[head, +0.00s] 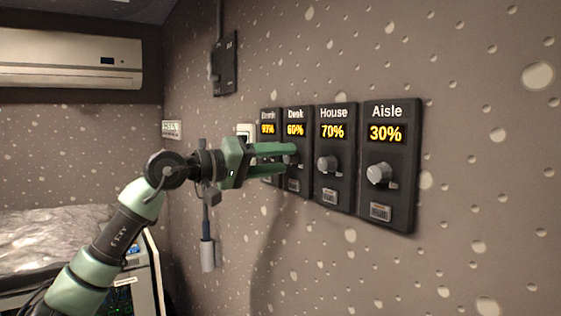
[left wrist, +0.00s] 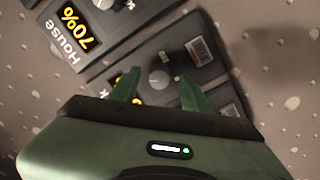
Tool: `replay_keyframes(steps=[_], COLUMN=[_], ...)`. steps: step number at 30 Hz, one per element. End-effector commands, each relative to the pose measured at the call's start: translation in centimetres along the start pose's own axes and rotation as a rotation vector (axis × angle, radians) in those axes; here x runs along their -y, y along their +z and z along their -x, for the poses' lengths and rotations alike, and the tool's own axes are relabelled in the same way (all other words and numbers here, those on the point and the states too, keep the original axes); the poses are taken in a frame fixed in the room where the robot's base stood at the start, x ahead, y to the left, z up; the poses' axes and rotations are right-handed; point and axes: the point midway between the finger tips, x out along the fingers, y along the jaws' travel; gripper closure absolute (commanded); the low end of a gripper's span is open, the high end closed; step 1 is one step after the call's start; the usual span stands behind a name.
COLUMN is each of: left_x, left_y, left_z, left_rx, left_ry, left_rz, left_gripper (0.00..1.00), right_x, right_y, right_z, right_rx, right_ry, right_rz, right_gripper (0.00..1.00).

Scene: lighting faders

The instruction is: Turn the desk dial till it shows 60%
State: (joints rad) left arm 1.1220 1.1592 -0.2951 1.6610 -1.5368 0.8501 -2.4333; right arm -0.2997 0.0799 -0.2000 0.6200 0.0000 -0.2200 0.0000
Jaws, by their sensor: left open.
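The desk panel (head: 295,115) is a black wall module, and its yellow display reads 60%. Its round grey dial (left wrist: 159,79) shows in the left wrist view, between and slightly beyond my fingertips. In the head view the dial is mostly hidden behind my green fingers. My left gripper (head: 290,158) is open, with one finger on each side of the dial. In the left wrist view there are gaps between the fingers (left wrist: 158,92) and the dial. I cannot tell how deep the fingers reach around it. My right gripper is not in view.
The House panel (head: 335,110) reads 70% and the Aisle panel (head: 390,198) reads 30%, both right of the desk panel. Another panel (head: 268,114), partly hidden, stands close on the left. A black wall box (head: 226,66) hangs higher up. The wall right of the panels is clear.

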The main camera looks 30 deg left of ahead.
Motion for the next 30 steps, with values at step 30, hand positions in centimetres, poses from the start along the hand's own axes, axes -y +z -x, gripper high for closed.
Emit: replay_keyframes(steps=[30], left_x=[0.0], left_y=[0.1], left_z=[7.2], left_rx=[0.001], left_ry=[0.000], left_rz=[0.000], left_gripper=[0.53], right_x=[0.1], right_y=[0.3], right_z=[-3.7], right_rx=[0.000], right_ry=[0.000], right_rz=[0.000], right_gripper=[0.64])
